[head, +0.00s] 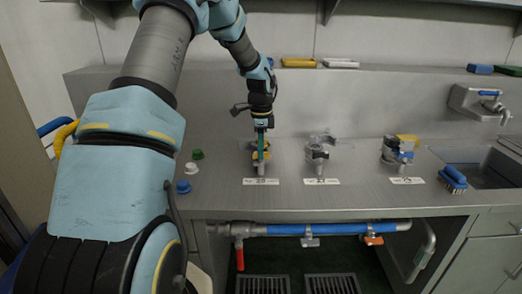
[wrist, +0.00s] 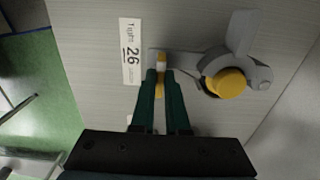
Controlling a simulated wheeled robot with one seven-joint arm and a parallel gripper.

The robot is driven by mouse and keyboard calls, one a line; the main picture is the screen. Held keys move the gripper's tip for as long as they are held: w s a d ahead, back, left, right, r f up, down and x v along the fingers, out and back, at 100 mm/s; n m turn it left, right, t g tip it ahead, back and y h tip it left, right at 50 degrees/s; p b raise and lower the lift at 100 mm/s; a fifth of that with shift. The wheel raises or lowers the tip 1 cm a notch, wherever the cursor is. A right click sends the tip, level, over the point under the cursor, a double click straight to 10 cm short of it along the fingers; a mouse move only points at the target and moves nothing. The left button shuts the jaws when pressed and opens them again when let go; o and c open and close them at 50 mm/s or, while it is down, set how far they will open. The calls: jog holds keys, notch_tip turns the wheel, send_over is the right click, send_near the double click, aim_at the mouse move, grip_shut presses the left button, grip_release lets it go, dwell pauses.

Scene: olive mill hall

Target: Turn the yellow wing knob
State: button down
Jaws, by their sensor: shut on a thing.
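The yellow wing knob (wrist: 160,64) shows in the wrist view as a narrow upright yellow piece at the end of a grey arm of a metal fitting (wrist: 240,40). My gripper (wrist: 165,74) is shut on it, with one green finger on each side, and the fingers hide part of it. The fitting also has a round yellow cap (wrist: 226,83), right of my fingers and apart from them. In the head view my gripper (head: 261,158) points down onto this leftmost fitting on the steel counter, and mostly hides the knob.
A white label (wrist: 131,52) reading "Tight 26" lies beside the fitting. In the head view, a grey fitting (head: 317,150) and one with a yellow part (head: 406,142) stand to the right. Green (head: 197,154), white (head: 191,168) and blue (head: 183,187) caps lie left. A blue brush (head: 453,178) lies near the sink.

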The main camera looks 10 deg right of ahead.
jog(key=c, duration=0.9)
grip_release()
jog(key=shift+r, duration=0.1)
notch_tip(320, 180, up, 11)
jog(key=b, duration=0.2)
jog(key=shift+b, duration=0.35)
